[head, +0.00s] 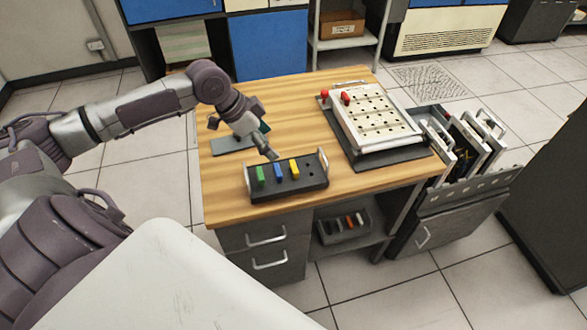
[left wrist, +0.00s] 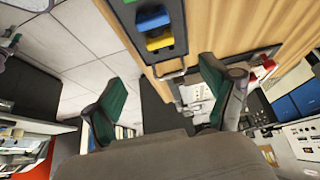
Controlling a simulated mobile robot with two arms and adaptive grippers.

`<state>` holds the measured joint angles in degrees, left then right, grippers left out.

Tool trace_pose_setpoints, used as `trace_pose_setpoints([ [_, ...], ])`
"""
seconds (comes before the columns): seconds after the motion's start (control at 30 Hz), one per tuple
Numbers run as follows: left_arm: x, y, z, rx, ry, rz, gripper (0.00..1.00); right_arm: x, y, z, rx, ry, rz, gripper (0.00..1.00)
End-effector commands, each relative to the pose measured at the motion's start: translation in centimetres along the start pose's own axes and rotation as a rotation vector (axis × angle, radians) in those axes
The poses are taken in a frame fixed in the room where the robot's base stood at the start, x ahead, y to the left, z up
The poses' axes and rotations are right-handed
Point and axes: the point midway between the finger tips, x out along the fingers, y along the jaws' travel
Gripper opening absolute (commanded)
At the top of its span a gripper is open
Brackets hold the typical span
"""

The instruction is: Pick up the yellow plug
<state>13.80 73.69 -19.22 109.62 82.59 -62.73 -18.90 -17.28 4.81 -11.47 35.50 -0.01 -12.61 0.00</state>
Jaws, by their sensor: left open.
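The yellow plug (head: 294,168) stands upright in a black rack (head: 310,185) with handles at both ends, near the table's front edge. The blue plug (head: 279,171) and green plug (head: 260,176) stand to its left. My left gripper (head: 270,148) is open and empty, above and just behind the rack, apart from the plugs. In the left wrist view, the yellow plug (left wrist: 159,41) shows at the top, beyond the open green-padded fingers (left wrist: 160,78) and not between them. The blue plug (left wrist: 152,20) is beside it. My right gripper is not in view.
A white panel (head: 372,128) with holes and red plugs (head: 346,97) lies on a dark base at the right of the wooden table (head: 300,105). A grey plate lies behind the rack at left. A cart (head: 458,192) with handled panels stands right of the table.

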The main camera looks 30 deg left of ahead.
Motion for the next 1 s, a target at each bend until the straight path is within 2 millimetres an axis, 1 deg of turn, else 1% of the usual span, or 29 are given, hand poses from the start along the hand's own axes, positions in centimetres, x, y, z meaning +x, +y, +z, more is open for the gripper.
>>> trace_pose_setpoints([
  [0.03,-0.3,-0.4,-0.1,-0.004,0.004,-0.004,0.84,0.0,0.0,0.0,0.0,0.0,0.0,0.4],
  [0.1,0.1,-0.6,-0.3,-0.009,0.01,-0.002,0.84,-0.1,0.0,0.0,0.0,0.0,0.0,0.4],
  [0.17,1.1,-0.4,-0.3,-0.01,0.011,0.002,0.84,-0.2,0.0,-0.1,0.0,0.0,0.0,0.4],
  [0.4,5.8,-0.4,-0.3,-0.009,0.01,0.001,0.84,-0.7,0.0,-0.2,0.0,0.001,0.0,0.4],
  [0.5,7.2,-0.5,-0.3,-0.009,0.009,-0.001,0.84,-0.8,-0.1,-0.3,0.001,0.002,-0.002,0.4],
  [0.73,8.8,-0.3,-0.2,-0.009,0.007,0.0,0.84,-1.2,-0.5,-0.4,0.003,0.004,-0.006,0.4],
  [0.87,10.8,-0.1,0.0,-0.01,0.008,0.001,0.84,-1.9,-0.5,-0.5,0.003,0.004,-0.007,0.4],
  [1.0,12.6,-0.1,0.1,-0.008,0.007,-0.001,0.84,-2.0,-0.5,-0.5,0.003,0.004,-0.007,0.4],
])
